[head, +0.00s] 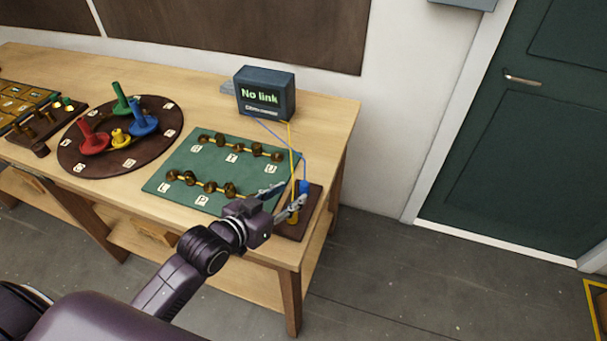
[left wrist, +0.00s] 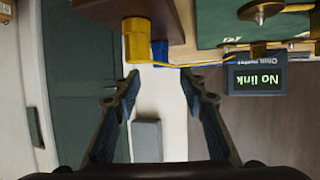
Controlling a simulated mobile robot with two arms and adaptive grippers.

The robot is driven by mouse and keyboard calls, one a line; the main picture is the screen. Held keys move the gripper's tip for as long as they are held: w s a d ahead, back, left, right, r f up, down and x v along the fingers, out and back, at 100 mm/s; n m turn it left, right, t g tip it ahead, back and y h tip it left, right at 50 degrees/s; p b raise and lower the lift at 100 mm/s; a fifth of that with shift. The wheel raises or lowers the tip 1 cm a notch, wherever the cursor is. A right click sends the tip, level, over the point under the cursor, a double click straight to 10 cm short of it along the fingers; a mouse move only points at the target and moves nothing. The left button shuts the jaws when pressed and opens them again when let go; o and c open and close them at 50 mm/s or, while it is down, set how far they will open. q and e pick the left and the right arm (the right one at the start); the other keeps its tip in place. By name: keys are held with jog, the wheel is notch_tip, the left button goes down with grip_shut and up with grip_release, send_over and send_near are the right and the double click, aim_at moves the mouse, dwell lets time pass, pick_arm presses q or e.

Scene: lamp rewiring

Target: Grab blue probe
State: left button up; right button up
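The blue probe (head: 304,187) stands upright on a small dark brown block (head: 309,210) at the table's front right corner. A blue wire runs from it toward the meter. The yellow probe (head: 293,216) is on the same block, just in front of it. My left gripper (head: 290,197) is open beside the probes. In the left wrist view its fingers (left wrist: 166,88) are spread with nothing between them. There the blue probe (left wrist: 160,52) shows beyond the fingertips, partly hidden behind the yellow probe (left wrist: 136,40). My right gripper is not in view.
A meter (head: 265,95) reading "No link" stands at the back. A green board (head: 178,180) with several brass posts lies left of the block. A round brown board (head: 75,150) with coloured pegs is further left. A dark green door (head: 540,130) stands right of the table.

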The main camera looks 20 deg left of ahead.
aim_at(304, 184)
pick_arm(q)
jog(key=shift+w+f, duration=0.2)
jog(key=shift+w, duration=0.6)
jog(key=shift+w+d+f+p, duration=0.2)
jog(key=shift+w+d+p, duration=0.1)
jog(key=shift+w, duration=0.3)
jog(key=shift+w+d, duration=0.1)
jog(key=shift+w, duration=0.05)
jog(key=p+x, duration=0.1)
jog(key=x, duration=0.3)
jog(key=shift+w+f+p, duration=0.15)
jog(key=shift+p, duration=0.15)
jog(key=shift+w+f, duration=0.15)
jog(key=shift+w, duration=0.05)
jog(key=c, duration=1)
grip_shut()
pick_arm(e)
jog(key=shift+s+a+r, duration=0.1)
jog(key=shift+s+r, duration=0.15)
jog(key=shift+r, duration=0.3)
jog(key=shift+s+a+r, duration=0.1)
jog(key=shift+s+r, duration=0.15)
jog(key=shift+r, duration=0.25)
